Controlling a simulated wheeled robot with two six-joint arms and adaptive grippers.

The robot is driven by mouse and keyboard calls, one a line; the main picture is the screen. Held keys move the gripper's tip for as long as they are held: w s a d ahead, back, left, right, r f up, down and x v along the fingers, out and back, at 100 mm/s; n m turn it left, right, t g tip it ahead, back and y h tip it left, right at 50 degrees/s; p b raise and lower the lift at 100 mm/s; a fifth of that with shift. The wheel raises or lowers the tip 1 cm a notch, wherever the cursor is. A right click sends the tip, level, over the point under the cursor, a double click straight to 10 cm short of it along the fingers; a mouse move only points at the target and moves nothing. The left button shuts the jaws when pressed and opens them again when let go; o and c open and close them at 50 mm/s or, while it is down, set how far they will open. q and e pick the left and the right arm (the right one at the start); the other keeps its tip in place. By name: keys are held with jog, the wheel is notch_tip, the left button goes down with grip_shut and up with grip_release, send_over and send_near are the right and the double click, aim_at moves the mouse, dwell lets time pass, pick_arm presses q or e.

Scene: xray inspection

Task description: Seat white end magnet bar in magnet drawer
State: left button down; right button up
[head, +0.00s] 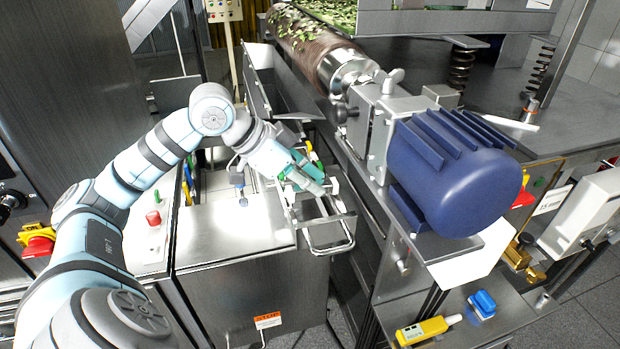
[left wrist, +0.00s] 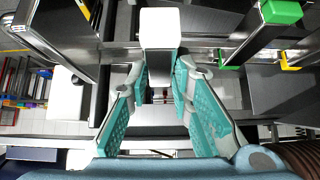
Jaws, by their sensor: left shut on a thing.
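My left gripper (head: 308,178) is over the magnet drawer (head: 322,228), a metal frame with a looped front handle, at the middle of the head view. In the left wrist view, the teal fingers of the left gripper (left wrist: 162,80) are closed around the silver magnet bar, whose white end (left wrist: 162,28) sticks out beyond the fingertips. In the head view the gripper hides most of the bar. I cannot tell whether the bar touches the drawer. My right gripper is in neither view.
A green-ended part (left wrist: 281,12) and a yellow-ended part (left wrist: 290,61) show beside the held bar. A blue motor (head: 455,170) stands close right of the drawer. A steel cabinet top (head: 235,225) lies left. A yellow handheld device (head: 425,330) lies on the lower right shelf.

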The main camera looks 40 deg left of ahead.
pick_arm(q)
jog(key=shift+f+b, duration=0.5)
jog(key=shift+f, duration=0.3)
jog(key=c, duration=1.3)
grip_release()
jog(key=shift+c, duration=0.2)
notch_tip(320, 180, up, 10)
jog(key=shift+f, duration=0.15)
jog(key=shift+r, duration=0.2)
